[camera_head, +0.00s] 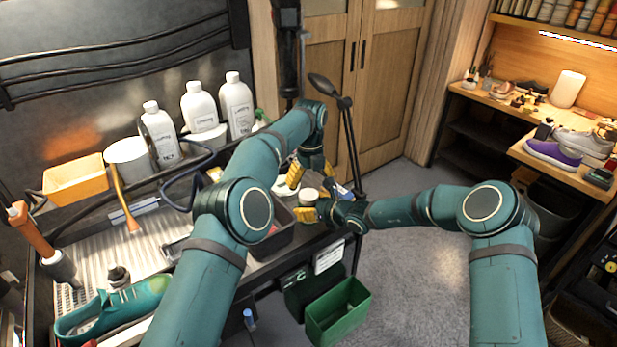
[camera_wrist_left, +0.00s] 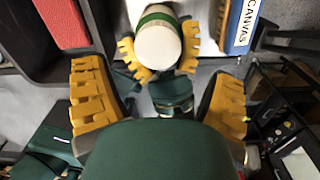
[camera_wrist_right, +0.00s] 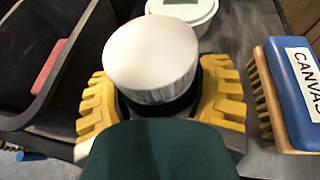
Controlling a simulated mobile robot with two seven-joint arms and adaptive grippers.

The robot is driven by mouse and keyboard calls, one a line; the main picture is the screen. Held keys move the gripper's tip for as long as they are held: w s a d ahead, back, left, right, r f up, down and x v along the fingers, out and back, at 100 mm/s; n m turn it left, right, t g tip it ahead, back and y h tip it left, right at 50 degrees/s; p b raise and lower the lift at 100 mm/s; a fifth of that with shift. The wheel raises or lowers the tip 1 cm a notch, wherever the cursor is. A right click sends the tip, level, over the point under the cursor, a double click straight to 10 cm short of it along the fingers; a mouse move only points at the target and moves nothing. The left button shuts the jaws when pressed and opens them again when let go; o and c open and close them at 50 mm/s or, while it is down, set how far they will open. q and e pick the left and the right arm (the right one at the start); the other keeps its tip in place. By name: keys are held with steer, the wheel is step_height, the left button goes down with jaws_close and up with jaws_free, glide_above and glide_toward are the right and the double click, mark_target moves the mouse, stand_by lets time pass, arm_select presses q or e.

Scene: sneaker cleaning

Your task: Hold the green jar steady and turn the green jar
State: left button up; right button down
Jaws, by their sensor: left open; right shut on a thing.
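The green jar has a white lid and shows in the head view (camera_head: 308,196), near the right end of the dark worktop. In the left wrist view the jar (camera_wrist_left: 158,42) shows its white lid and a green band. In the right wrist view the lid (camera_wrist_right: 150,55) hides most of the body. My right gripper (camera_head: 304,212) is shut around the jar, a yellow finger on each side. My left gripper (camera_head: 311,172) is open and empty above the jar. Its fingers are spread wide in the left wrist view (camera_wrist_left: 158,100), apart from the jar.
A blue brush marked CANVAS (camera_wrist_right: 290,85) lies right of the jar. A white lidded tub (camera_wrist_right: 190,10) stands behind it. A dark bin (camera_wrist_right: 62,85) with a red item is at left. White bottles (camera_head: 197,108) stand further back, and a green sneaker (camera_head: 120,305) lies front left.

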mark_target(309, 194)
arm_select(q)
steer(key=shift+r+m, duration=0.6)
steer(key=shift+r, duration=0.05)
steer(key=shift+w+a+r+m, duration=0.1)
steer(key=shift+a+r+m, duration=0.1)
steer(key=shift+r+m, duration=0.25)
steer(key=shift+f, duration=3.9)
steer(key=c, duration=1.3)
steer(key=n, duration=0.3)
steer(key=shift+n, duration=0.25)
